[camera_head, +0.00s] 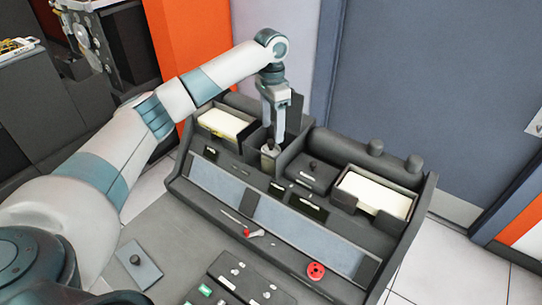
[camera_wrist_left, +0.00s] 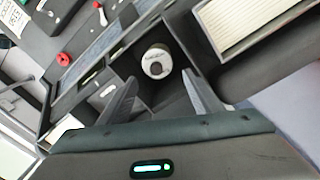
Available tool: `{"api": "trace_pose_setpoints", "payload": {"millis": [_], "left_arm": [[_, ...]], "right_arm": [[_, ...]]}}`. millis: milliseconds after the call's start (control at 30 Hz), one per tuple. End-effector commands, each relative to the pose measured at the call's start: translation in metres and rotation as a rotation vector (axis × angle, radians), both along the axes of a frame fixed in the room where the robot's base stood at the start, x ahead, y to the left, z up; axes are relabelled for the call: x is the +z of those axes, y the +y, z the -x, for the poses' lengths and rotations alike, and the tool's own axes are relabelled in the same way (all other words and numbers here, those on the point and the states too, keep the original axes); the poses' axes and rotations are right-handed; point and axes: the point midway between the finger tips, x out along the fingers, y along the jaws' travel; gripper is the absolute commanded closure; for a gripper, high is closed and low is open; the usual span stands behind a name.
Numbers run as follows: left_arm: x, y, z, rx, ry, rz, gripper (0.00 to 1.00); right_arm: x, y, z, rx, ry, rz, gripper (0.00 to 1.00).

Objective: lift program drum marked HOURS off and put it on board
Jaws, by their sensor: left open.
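The drum (camera_head: 269,150) is a small pale cylinder standing in a dark square compartment of the grey machine. In the left wrist view the drum (camera_wrist_left: 157,60) shows from above, with a white top, small dark lettering that I cannot read for sure and a dark spot. My left gripper (camera_head: 273,135) points down over this compartment. In the left wrist view its open fingers (camera_wrist_left: 158,84) are spread, with the drum beyond them and between them in the picture. I see no contact. A grey plate with a dark knob (camera_head: 138,262) lies at the lower left; I cannot tell whether it is the board.
Card trays stand left (camera_head: 226,124) and right (camera_head: 374,194) of the compartment. A dark block with a knob (camera_head: 312,173) sits close on its right. A red-handled lever (camera_head: 247,232), a red knob (camera_head: 316,270) and a button panel (camera_head: 240,282) lie in front.

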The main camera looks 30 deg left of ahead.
Motion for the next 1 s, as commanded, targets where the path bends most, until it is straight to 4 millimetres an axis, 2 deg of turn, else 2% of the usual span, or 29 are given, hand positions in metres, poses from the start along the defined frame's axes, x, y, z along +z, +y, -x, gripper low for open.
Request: {"api": "trace_pose_setpoints", "payload": {"millis": [100,300,767,1000], "left_arm": [[-0.020,0.000,0.002,0.000,0.004,-0.001,0.41],[-0.045,-0.001,0.002,0.001,0.003,-0.001,0.41],[-0.052,-0.002,0.002,0.000,0.000,0.000,0.41],[-0.066,0.000,0.008,0.001,0.004,-0.002,0.41]], "right_arm": [[0.011,0.000,0.000,0.000,0.000,0.000,1.00],[0.017,0.001,0.000,-0.001,0.000,-0.001,1.00],[0.018,0.001,0.000,0.000,-0.001,-0.001,1.00],[0.033,0.000,0.000,0.000,-0.001,-0.001,1.00]]}}
